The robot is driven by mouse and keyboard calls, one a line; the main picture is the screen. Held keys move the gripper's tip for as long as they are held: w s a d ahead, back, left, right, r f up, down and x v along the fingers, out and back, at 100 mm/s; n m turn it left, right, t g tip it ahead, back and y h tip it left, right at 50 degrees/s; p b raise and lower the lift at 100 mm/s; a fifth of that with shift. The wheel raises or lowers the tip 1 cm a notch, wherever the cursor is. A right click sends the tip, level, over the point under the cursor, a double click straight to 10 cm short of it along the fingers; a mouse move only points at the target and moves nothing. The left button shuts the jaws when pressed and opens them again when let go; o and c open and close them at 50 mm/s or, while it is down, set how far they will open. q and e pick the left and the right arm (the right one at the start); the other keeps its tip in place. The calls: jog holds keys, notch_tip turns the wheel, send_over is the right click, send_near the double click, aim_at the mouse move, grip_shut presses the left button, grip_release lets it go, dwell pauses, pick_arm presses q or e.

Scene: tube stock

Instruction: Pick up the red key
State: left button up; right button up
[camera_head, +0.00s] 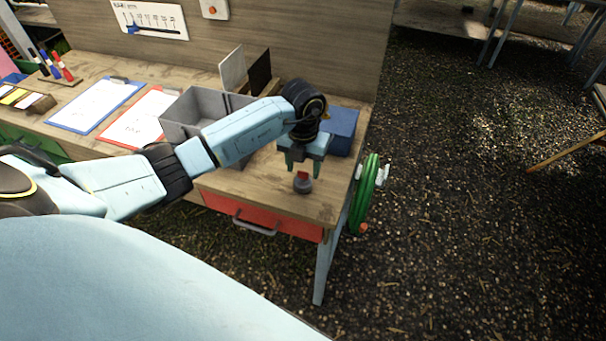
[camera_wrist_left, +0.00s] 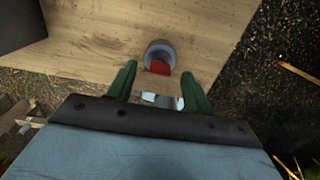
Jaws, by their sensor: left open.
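The red key (camera_head: 303,176) stands in a small dark grey round holder (camera_head: 303,186) near the front right corner of the wooden workbench. In the left wrist view the red key (camera_wrist_left: 160,67) shows inside the round grey holder (camera_wrist_left: 159,52), ahead of the fingers. My left gripper (camera_head: 301,164) points down just above the key. Its two green fingers also show in the left wrist view (camera_wrist_left: 157,82), spread apart with nothing between them. The key's lower part is hidden in the holder. My right gripper is in neither view.
A blue box (camera_head: 341,131) stands close behind my left gripper, and a grey divided bin (camera_head: 187,115) is to its left. Red (camera_head: 135,118) and blue-edged (camera_head: 92,106) clipboards lie further left. Bare wood surrounds the holder.

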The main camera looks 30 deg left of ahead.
pick_arm(q)
notch_tip(320, 180, down, 2)
jog(key=shift+f, duration=0.15)
grip_shut()
notch_tip(320, 180, up, 10)
jog(key=shift+f, duration=0.2)
jog(key=shift+f+b, duration=0.25)
jog(key=shift+b, duration=0.25)
jog(key=shift+f+b, duration=1.9)
jog(key=shift+f, duration=1.05)
